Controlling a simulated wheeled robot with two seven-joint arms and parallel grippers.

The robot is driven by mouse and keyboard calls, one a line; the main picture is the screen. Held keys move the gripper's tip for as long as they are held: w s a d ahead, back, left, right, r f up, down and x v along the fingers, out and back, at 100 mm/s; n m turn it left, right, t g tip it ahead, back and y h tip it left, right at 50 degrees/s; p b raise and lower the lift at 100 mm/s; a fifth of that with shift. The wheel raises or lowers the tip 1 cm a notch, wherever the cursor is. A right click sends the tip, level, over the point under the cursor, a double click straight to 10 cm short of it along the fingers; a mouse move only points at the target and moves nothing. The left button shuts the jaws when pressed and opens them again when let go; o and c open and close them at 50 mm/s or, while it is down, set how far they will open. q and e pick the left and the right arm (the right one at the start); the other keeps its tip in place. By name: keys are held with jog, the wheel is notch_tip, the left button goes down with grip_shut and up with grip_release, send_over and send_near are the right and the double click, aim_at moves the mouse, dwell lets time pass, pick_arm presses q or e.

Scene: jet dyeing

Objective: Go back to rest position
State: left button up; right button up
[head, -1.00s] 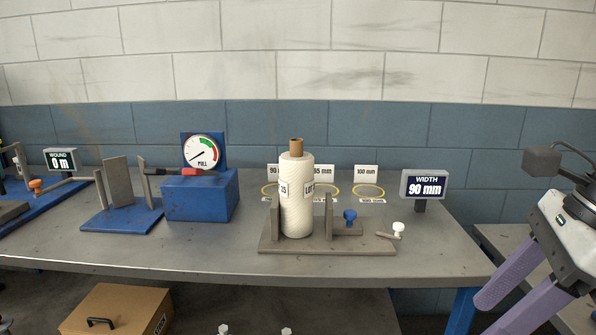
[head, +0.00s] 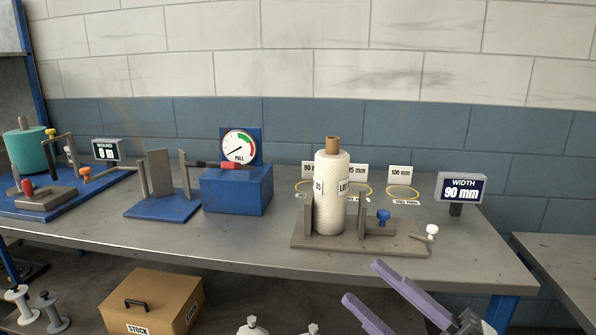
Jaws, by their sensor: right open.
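My right gripper (head: 362,283) is at the lower right in the head view. Its two purple fingers are spread apart, with nothing between them. It is in front of the table's front edge, apart from the things on the table. My left gripper is not in view. A white roll (head: 331,193) on a brown core stands upright in a grey fixture (head: 372,240) on the table.
The grey table (head: 250,250) carries a blue block with a PULL gauge (head: 239,146), a blue stand (head: 163,206) and a WIDTH display (head: 461,187) reading 90 mm. Below are a STOCK box (head: 150,300) and spools (head: 50,312). Another table (head: 565,258) stands at right.

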jog(key=s+d+f+m+t+h, duration=0.1)
jog(key=d+f+m+h, duration=0.2)
jog(key=f+m+h, duration=0.75)
jog(key=s+d+f+m+h, duration=0.1)
jog(key=d+f+m+h, duration=0.45)
jog(key=f, duration=0.95)
jog(key=s+a+f+m+g, duration=0.2)
jog(key=s+f+m+g, duration=0.4)
jog(key=s+f, duration=0.9)
notch_tip(320, 180, down, 2)
jog(key=shift+s+a+f+m+g, duration=0.1)
jog(key=shift+s+a+m+g, duration=0.1)
jog(key=shift+a+m+g, duration=0.15)
